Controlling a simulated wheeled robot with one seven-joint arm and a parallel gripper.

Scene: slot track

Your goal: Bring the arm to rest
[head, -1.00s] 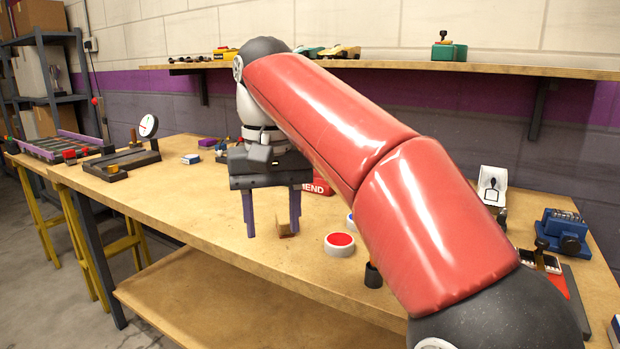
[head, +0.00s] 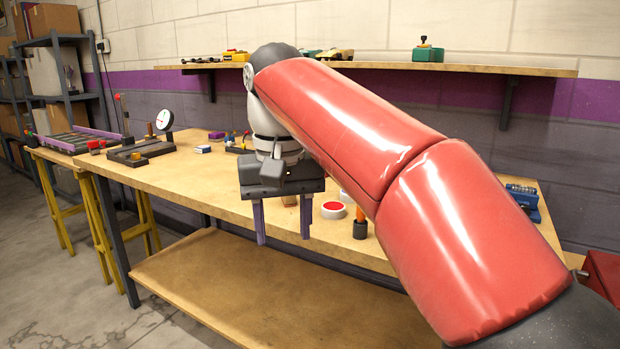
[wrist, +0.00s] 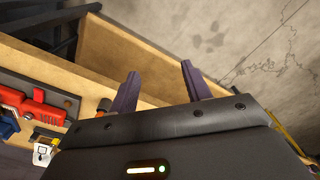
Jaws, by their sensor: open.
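My gripper (head: 283,232) hangs at the front edge of the workbench (head: 200,175) in the head view, its two purple fingers apart and pointing down. My red arm spans the right half of the head view and hides part of the bench. In the wrist view my gripper (wrist: 160,85) is open and empty, with bench edges and concrete floor beyond it.
A red-topped white disc (head: 333,209) and an orange-and-black peg (head: 360,224) stand right of my gripper. A dial gauge stand (head: 143,150) is at the left. A wall shelf (head: 470,70) runs behind. Open floor (head: 60,290) lies at the front left.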

